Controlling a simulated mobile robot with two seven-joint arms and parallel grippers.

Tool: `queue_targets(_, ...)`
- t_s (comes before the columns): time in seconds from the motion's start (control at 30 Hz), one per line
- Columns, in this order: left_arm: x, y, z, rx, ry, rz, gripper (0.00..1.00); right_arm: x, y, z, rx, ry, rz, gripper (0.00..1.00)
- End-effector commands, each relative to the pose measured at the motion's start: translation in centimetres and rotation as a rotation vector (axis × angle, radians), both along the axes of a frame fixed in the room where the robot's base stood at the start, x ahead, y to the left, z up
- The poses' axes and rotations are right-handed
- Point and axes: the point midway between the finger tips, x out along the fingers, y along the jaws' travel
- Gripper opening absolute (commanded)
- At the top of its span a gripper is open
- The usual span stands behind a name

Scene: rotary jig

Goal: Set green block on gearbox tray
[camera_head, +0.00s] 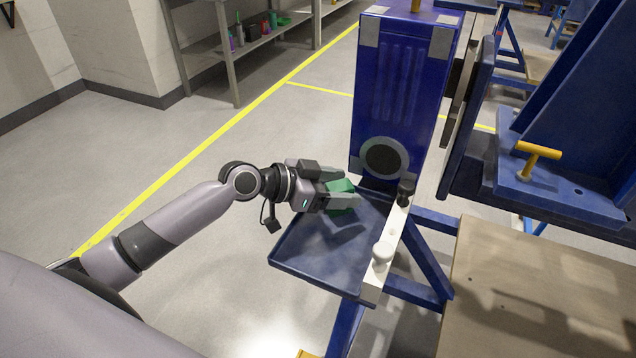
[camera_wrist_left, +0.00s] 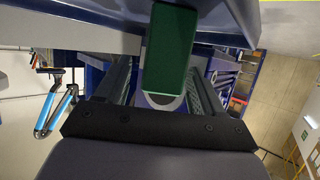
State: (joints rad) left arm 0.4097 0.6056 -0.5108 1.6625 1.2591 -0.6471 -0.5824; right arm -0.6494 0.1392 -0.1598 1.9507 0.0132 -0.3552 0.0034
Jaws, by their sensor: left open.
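The green block (camera_head: 341,187) is at the back of the blue gearbox tray (camera_head: 318,262), in front of the tall blue housing. My left gripper (camera_head: 346,192) reaches in from the left. Its fingers are open, one on each side of the block, and partly hide it in the head view. In the left wrist view the green block (camera_wrist_left: 171,48) lies between the two spread fingers, its far end by the blue tray surface. I cannot tell whether the block rests on the tray or whether a finger touches it. My right gripper is not in view.
A tall blue housing (camera_head: 398,85) with a round grey disc (camera_head: 384,158) stands behind the tray. A white knob (camera_head: 382,252) and a black knob (camera_head: 405,188) sit on the tray's right edge. A wooden bench top (camera_head: 540,290) is at right. The tray's front is bare.

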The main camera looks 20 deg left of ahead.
Motion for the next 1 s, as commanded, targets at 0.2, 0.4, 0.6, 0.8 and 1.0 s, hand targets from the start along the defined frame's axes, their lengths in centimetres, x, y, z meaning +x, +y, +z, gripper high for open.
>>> queue_targets(0.2, -2.1, 2.3, 1.1, 0.006, 0.001, 0.0, 0.68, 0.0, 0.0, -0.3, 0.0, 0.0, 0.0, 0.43)
queue_targets(0.4, -4.5, 4.9, 2.4, 0.005, 0.002, 0.001, 0.68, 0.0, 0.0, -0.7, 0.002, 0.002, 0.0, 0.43)
queue_targets(0.6, -6.4, 6.9, 3.6, 0.003, 0.001, 0.002, 0.68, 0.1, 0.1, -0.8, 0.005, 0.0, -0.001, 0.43)
queue_targets(0.8, -7.4, 7.8, 4.3, 0.001, 0.002, -0.001, 0.68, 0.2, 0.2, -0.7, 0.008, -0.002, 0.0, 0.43)
queue_targets(1.0, -7.5, 8.0, 4.5, 0.0, 0.0, -0.001, 0.68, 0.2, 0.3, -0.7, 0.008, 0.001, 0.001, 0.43)
